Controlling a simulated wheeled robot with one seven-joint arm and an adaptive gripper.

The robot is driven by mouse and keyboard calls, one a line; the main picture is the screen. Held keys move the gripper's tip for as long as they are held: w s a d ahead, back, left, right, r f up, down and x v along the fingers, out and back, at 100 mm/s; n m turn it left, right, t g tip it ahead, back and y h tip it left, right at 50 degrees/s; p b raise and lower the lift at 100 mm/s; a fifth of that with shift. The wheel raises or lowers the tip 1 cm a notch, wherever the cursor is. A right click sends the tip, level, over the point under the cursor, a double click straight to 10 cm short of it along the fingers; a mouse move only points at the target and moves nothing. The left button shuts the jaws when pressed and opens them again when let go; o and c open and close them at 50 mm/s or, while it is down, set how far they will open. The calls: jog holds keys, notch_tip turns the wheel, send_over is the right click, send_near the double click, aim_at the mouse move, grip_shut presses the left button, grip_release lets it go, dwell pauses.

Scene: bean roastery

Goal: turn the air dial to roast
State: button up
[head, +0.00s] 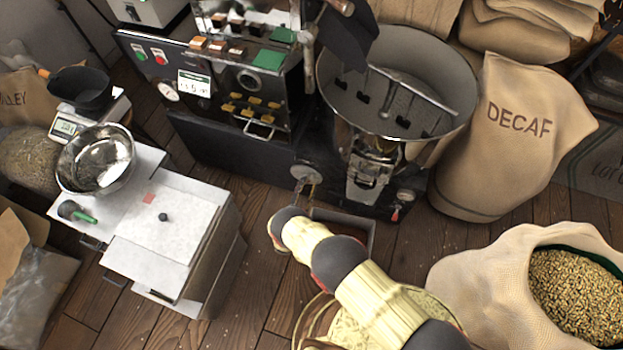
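A round silver dial (303,172) sits low on the front of the black roaster (250,140), left of the cooling bin. It looks like the air dial, but its markings are too small to read. My arm reaches in from the lower right, and its wrist is bent just below this dial. My gripper (298,194) is close in front of the dial's lower edge and partly covers it. The fingers are small and hard to make out, so I cannot tell whether they touch the dial or are open or shut.
A round cooling bin (398,75) stands right of the dial, with another small round face (404,197) below it. A white cabinet (165,235) with a steel bowl (97,160) is at left. A DECAF sack (515,130) and an open bean sack (500,285) stand at right.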

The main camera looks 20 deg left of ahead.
aim_at(310, 181)
jog(key=shift+w+d+b, duration=0.1)
jog(key=shift+w+b, duration=0.35)
jog(key=shift+w, duration=1.55)
jog(key=shift+c, duration=0.2)
grip_shut()
